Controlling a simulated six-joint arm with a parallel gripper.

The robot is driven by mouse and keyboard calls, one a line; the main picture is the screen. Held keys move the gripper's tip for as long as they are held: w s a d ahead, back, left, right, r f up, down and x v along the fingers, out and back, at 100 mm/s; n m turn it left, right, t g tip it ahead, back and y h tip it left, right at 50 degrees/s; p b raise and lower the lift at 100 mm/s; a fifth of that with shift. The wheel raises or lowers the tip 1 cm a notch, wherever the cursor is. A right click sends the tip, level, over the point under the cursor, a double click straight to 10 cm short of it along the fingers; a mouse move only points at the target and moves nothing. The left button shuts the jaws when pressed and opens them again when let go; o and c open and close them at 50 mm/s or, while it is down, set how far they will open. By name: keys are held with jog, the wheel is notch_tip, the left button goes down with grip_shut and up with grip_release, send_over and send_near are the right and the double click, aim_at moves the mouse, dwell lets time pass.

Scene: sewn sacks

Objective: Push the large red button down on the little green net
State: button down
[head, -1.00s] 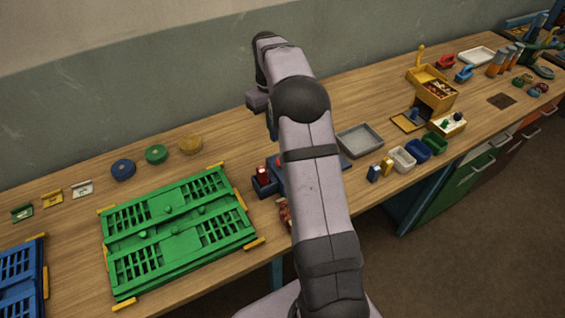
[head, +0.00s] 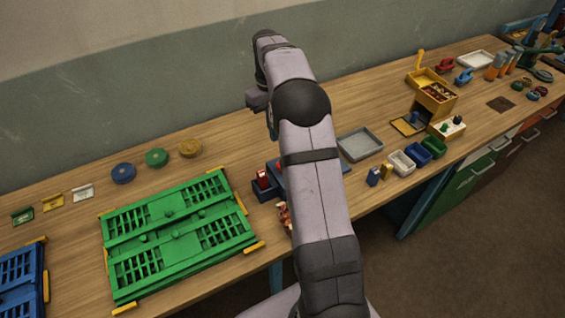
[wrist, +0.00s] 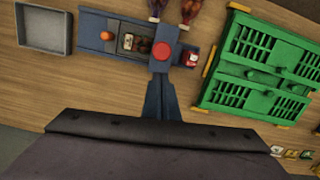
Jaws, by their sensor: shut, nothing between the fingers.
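The large red button (wrist: 161,51) is round and sits on a blue-grey bench device (wrist: 112,24) in the wrist view. My gripper (wrist: 161,75) is shut and empty, its fingers pointing toward the button and ending just by it in that view; I cannot tell whether they touch. Beside the button is a recess with small pale and dark contents (wrist: 131,42). I cannot make out a little green net; the button or the fingers may hide it. In the head view my arm covers most of the device (head: 264,192), and the fingertips are hidden.
A large green slatted panel (head: 175,235) lies left of the device. An orange ball (wrist: 106,35) sits at the device's other end. A grey tray (head: 360,145) stands to the right, with small bins (head: 402,162) beyond. Bare wood lies behind the device.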

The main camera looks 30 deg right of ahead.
notch_tip(320, 180, up, 5)
jog(key=s+p, duration=0.2)
jog(key=p, duration=0.4)
jog(key=f, duration=0.2)
jog(key=s+f, duration=0.1)
jog(key=f, duration=0.2)
jog(key=shift+d, duration=0.15)
jog(key=shift+f, duration=0.15)
jog(key=f+b, duration=0.3)
jog(key=f, duration=0.1)
jog(key=f+b, duration=0.2)
jog(key=shift+s+f+b, duration=0.35)
